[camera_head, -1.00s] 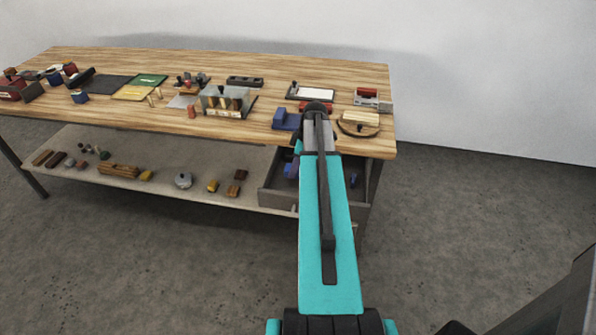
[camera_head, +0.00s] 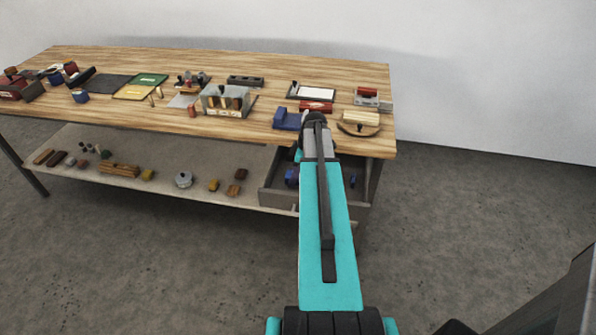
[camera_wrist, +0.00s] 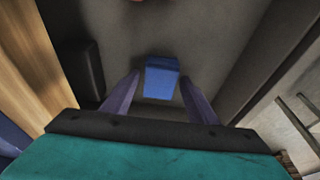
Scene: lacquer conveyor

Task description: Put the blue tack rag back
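My gripper (camera_wrist: 159,82) is over the open drawer (camera_head: 277,199) under the right end of the bench. In the wrist view its two purple-grey fingers are apart, one on each side of a small blue block-shaped item (camera_wrist: 162,76), which may be the tack rag. A narrow gap shows at the left finger; the right finger is very close to the item. I cannot tell how high the fingers are above it.
A dark item (camera_wrist: 83,72) lies by the drawer's left side in the wrist view. Another blue item (camera_head: 353,181) is at the drawer's right. The benchtop (camera_head: 225,65) above holds many tools, including a blue holder (camera_head: 287,119). The lower shelf (camera_head: 135,150) carries several small blocks.

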